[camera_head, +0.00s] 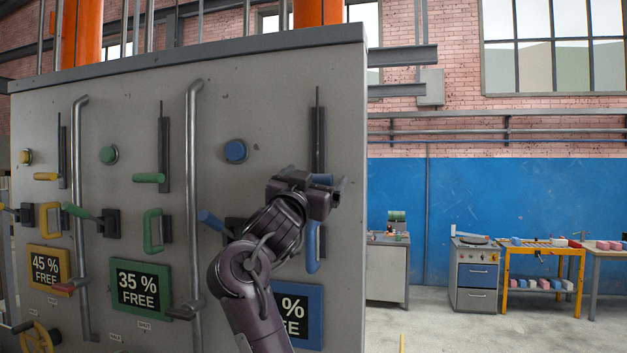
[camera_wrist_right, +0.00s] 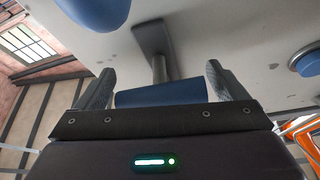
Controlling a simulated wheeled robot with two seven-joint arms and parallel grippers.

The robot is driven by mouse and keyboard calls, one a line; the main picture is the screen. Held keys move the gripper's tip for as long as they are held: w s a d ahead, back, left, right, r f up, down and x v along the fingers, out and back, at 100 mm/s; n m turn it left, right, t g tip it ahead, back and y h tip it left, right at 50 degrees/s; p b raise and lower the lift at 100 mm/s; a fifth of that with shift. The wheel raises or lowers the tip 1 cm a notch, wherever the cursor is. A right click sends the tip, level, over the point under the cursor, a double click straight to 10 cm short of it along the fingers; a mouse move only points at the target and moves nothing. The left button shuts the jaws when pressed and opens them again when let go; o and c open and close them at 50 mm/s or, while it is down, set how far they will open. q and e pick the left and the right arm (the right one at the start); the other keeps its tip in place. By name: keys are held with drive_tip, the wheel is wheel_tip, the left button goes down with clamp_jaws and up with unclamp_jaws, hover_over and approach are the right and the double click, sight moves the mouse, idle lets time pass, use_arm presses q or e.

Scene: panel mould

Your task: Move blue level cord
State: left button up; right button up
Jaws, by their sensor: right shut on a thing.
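The panel (camera_head: 120,90) has a blue column at its right end. There, a dark vertical slot (camera_head: 318,130) carries a blue lever handle, mostly hidden by my right gripper (camera_head: 326,183) in the head view. In the right wrist view the blue handle (camera_wrist_right: 160,93) sits on a grey stem (camera_wrist_right: 157,68) and lies crosswise between the two fingers of my right gripper (camera_wrist_right: 160,86), which are shut on its ends. My left gripper is not in view.
Near my right arm are a round blue knob (camera_head: 236,151), another blue lever (camera_head: 212,221) and a blue loop handle (camera_head: 313,248). A vertical grey pipe (camera_head: 193,180) stands out from the panel left of the arm.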

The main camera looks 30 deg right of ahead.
wheel_tip(320, 180, up, 10)
drive_tip(key=shift+r, duration=0.1)
drive_tip(key=shift+s+a+r, duration=0.15)
drive_tip(key=shift+r, duration=0.2)
drive_tip(key=o, duration=1)
drive_tip(key=shift+o, duration=0.4)
drive_tip(key=shift+f, duration=0.1)
drive_tip(key=shift+w+f, duration=0.1)
drive_tip(key=shift+w, duration=0.1)
drive_tip(key=shift+s+a+f, duration=0.1)
drive_tip(key=shift+f, duration=0.05)
drive_tip(key=b+v, duration=0.5)
drive_tip(key=v, duration=0.2)
drive_tip(key=shift+s+a, duration=0.2)
